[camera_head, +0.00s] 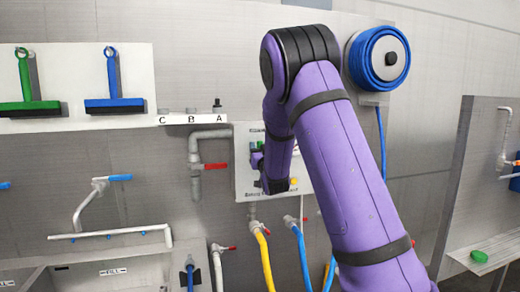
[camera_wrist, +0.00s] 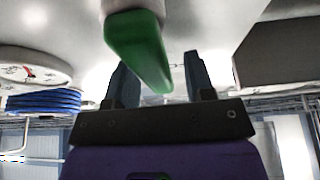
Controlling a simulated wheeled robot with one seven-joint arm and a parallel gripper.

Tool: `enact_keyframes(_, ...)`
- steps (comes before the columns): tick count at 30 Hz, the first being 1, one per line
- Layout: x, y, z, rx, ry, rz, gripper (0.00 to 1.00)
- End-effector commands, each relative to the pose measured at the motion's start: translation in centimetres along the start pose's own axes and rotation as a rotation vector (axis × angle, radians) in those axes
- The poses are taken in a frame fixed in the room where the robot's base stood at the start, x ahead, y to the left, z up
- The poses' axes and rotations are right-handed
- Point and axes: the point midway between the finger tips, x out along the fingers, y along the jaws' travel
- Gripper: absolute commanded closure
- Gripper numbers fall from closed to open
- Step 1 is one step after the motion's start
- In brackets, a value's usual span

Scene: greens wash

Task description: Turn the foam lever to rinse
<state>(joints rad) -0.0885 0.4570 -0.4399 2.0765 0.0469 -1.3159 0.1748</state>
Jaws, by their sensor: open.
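A white panel box (camera_head: 243,186) is on the back wall, with small lettering, a yellow part and a green part (camera_head: 254,146) on its front. My arm hides much of its right side. In the wrist view a green lever handle (camera_wrist: 138,52) extends from a pale surface to between my gripper's fingers. My gripper (camera_wrist: 163,60) is open, one dark finger on each side of the handle; contact cannot be told. In the head view my gripper (camera_head: 257,165) is at the panel, partly hidden. The lever's setting is not readable.
A red-handled pipe valve (camera_head: 216,166) is left of the panel. Yellow (camera_head: 265,262) and blue (camera_head: 301,260) hoses hang below it. A blue hose reel (camera_head: 379,58) is upper right. Green (camera_head: 28,103) and blue (camera_head: 115,102) squeegees hang at left above a sink (camera_head: 90,272).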

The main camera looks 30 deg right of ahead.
Motion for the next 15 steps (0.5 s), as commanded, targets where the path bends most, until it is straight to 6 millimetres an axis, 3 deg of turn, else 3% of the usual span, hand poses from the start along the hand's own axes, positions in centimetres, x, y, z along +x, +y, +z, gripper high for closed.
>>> enact_keyframes(6,0.00,0.00,0.02,0.000,0.000,0.000,0.53)
enact_keyframes(12,-0.02,0.01,0.01,0.000,0.000,0.000,0.99)
enact_keyframes(15,-0.02,0.01,0.01,0.000,0.000,0.000,1.00)
